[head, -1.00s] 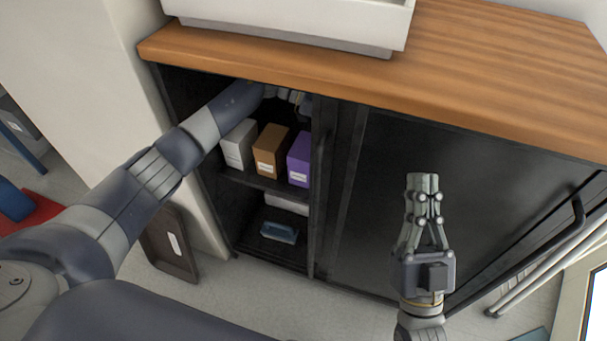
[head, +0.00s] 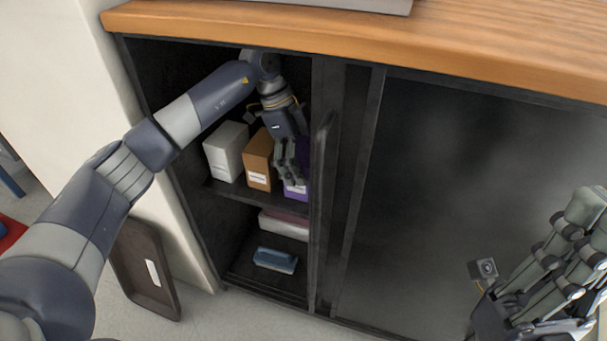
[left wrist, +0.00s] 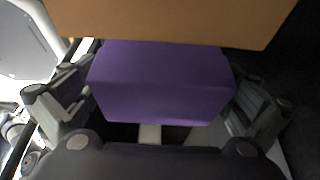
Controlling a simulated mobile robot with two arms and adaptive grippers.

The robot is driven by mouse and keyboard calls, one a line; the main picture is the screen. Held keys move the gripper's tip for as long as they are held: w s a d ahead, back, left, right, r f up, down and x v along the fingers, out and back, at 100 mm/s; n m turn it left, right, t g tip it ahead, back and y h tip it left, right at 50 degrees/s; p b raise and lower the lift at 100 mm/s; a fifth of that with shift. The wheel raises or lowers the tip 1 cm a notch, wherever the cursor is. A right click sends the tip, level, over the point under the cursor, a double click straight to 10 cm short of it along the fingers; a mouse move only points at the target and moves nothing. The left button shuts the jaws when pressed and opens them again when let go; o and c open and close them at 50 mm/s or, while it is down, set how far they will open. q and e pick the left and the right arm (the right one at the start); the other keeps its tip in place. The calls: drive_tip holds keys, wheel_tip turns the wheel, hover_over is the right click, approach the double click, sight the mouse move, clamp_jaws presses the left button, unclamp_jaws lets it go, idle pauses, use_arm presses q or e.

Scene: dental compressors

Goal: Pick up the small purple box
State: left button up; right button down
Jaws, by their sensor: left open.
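The small purple box (head: 304,160) stands on the upper shelf inside the open left part of the black cabinet, partly hidden behind my left gripper (head: 290,178) in the head view. In the left wrist view the purple box (left wrist: 160,85) lies between the two spread fingers of my left gripper (left wrist: 150,110), with a finger on each side. The fingers look apart from its sides. My right gripper (head: 585,215) is in front of the closed cabinet door at lower right, its fingers close together and partly cut off by the frame edge.
A brown box (head: 258,160) stands just left of the purple box, and a white box (head: 226,150) left of that. The door edge with its handle (head: 325,150) is close on the right. The lower shelf holds a blue item (head: 275,260). A dark tray (head: 145,270) leans outside.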

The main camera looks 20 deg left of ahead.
use_arm(q)
drive_tip(key=shift+x, duration=1.1)
drive_tip(key=c, duration=0.9)
drive_tip(key=shift+s, duration=0.1)
drive_tip(key=shift+c, duration=0.3)
drive_tip(key=shift+s, duration=0.1)
